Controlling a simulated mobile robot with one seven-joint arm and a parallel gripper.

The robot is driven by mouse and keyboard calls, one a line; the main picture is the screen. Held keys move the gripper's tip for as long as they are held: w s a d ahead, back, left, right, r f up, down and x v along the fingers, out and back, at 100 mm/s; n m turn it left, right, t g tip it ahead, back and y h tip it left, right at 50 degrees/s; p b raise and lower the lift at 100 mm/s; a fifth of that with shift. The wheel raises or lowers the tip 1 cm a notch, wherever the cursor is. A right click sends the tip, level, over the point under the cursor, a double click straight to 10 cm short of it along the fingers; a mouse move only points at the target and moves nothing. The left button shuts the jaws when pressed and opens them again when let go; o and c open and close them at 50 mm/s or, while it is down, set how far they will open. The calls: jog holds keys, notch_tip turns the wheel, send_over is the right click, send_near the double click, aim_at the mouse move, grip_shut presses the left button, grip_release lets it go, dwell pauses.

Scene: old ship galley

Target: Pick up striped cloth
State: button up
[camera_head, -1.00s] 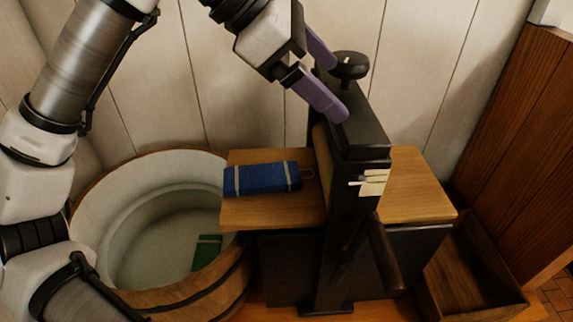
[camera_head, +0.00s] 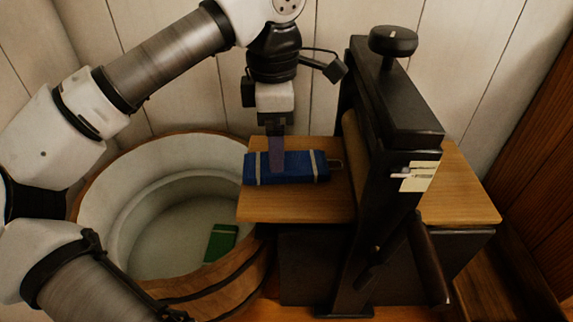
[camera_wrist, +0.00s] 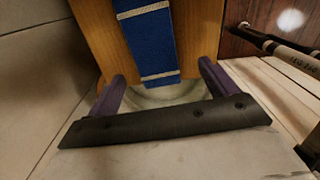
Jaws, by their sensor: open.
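The blue striped cloth (camera_head: 300,168), folded flat with a pale band near each end, lies on the wooden board (camera_head: 290,208) left of the black press. My gripper (camera_head: 276,160) points down over the cloth, and its near purple finger overlaps the cloth's left half in the head view. In the wrist view the cloth (camera_wrist: 150,45) lies along the middle of the picture, between the two spread fingers of my gripper (camera_wrist: 163,82). The gripper is open and empty. I cannot tell whether the fingertips touch the cloth or the board.
The black press (camera_head: 385,170) with a top knob and a side crank stands close right of the cloth. A round wooden tub (camera_head: 120,190) with a green folded piece (camera_head: 221,242) inside is at left. A plank wall (camera_head: 455,60) rises behind.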

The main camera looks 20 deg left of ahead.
aim_at(294, 167)
jog(key=shift+w+a+f+p, duration=0.1)
jog(key=shift+w+f+p, duration=0.15)
jog(key=shift+f, duration=1.15)
jog(key=shift+w+f+p, duration=0.1)
jog(key=shift+f+p, duration=0.15)
jog(key=shift+f, duration=1.1)
jog(key=shift+c, duration=0.3)
